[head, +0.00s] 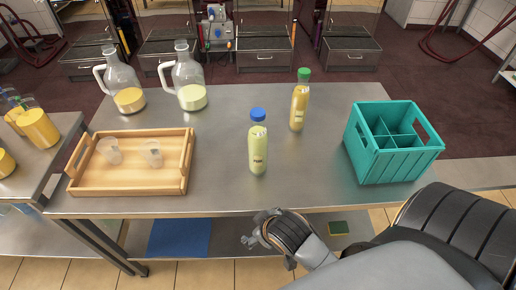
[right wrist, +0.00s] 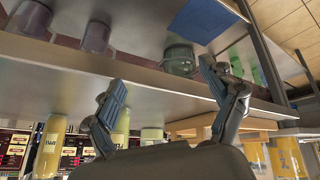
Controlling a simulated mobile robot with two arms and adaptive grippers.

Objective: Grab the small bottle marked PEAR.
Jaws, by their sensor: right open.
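A small bottle of pale yellow-green liquid with a blue cap (head: 258,150) stands upright near the front middle of the metal table. My right gripper (head: 260,229) is open and empty in front of the table's front edge, apart from both bottles. Its two spread fingers show in the right wrist view (right wrist: 163,82) with nothing between them. My left gripper is not in view.
A teal divided crate (head: 391,165) stands at the table's right. A wooden tray (head: 125,190) with two small clear cups is at the left. Two glass jugs (head: 191,96) (head: 129,99) stand behind it. Table surface around the blue-capped bottle is clear.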

